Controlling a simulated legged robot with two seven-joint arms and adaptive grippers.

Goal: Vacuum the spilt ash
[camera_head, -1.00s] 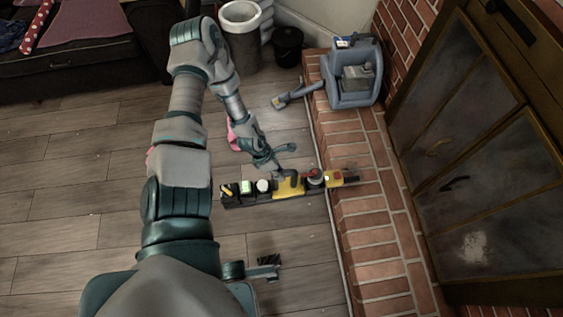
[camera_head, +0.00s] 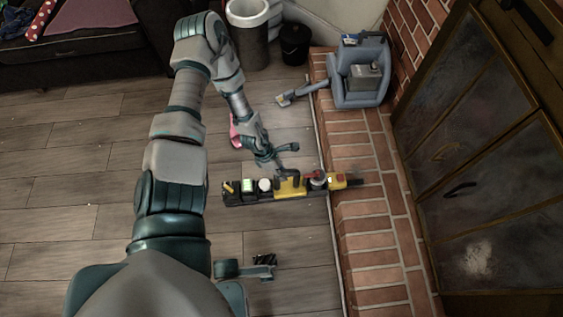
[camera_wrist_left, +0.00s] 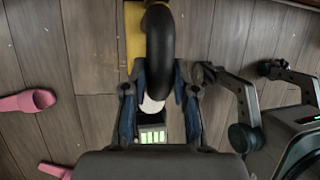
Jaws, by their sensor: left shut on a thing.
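A long yellow and black handheld vacuum (camera_head: 290,187) lies low across the floor and brick hearth, its dark nozzle (camera_head: 357,182) over the bricks. My left gripper (camera_head: 285,160) is shut on its black curved handle, which also shows between the fingers in the left wrist view (camera_wrist_left: 161,50). A lit green battery display (camera_wrist_left: 153,136) is at the vacuum's rear. My right gripper (camera_head: 265,266) is low in the head view, apart from the vacuum; its fingers look spread and empty in the wrist view. I cannot clearly make out ash at the nozzle.
A grey bin (camera_head: 249,45) and black bucket (camera_head: 295,45) stand behind. Pink slippers (camera_wrist_left: 28,101) lie nearby.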

